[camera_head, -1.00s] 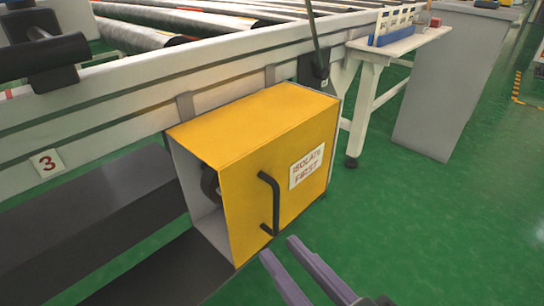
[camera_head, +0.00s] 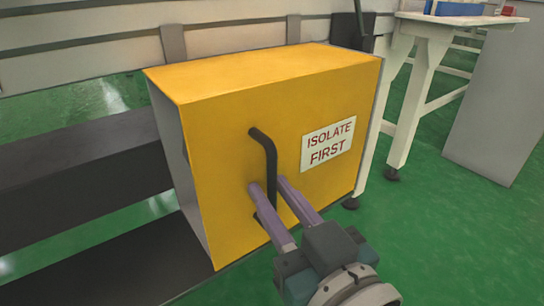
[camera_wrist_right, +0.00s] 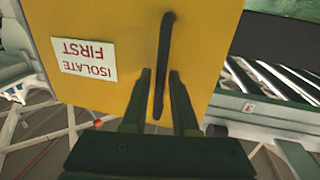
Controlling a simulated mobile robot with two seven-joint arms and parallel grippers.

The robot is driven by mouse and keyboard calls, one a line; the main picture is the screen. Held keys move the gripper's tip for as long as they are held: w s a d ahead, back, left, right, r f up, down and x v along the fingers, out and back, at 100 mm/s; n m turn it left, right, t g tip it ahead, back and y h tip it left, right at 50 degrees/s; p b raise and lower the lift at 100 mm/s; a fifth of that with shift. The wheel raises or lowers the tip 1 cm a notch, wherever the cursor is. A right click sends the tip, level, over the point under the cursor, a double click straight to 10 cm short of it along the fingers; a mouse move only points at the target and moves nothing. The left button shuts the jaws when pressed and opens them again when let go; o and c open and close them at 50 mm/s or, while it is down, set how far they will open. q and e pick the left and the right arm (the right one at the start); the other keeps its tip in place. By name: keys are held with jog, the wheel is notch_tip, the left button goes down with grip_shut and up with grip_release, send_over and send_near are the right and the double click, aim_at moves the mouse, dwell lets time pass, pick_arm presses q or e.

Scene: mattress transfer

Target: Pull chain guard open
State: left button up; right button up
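The chain guard (camera_head: 230,130) is a yellow box with a black bar handle (camera_head: 270,160) on its front face. A white "ISOLATE FIRST" label (camera_head: 328,144) is right of the handle. My right gripper (camera_head: 268,184) is at the guard's front, its two purple-grey fingers on either side of the handle's lower half. In the right wrist view, the handle (camera_wrist_right: 163,65) runs between the two open fingers (camera_wrist_right: 161,78), with gaps showing beside it. The yellow face (camera_wrist_right: 125,20) fills the middle there. My left gripper is not in view.
A conveyor frame (camera_head: 90,50) runs behind the guard. A dark beam (camera_head: 80,170) lies left of it. A white-legged table (camera_head: 425,80) and a grey cabinet (camera_head: 510,110) stand to the right. Green floor (camera_head: 450,240) is clear at the front right.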

jog(key=shift+w+a, duration=0.25)
jog(key=shift+w, duration=0.1)
jog(key=shift+c, duration=0.4)
grip_shut()
dwell(0.9)
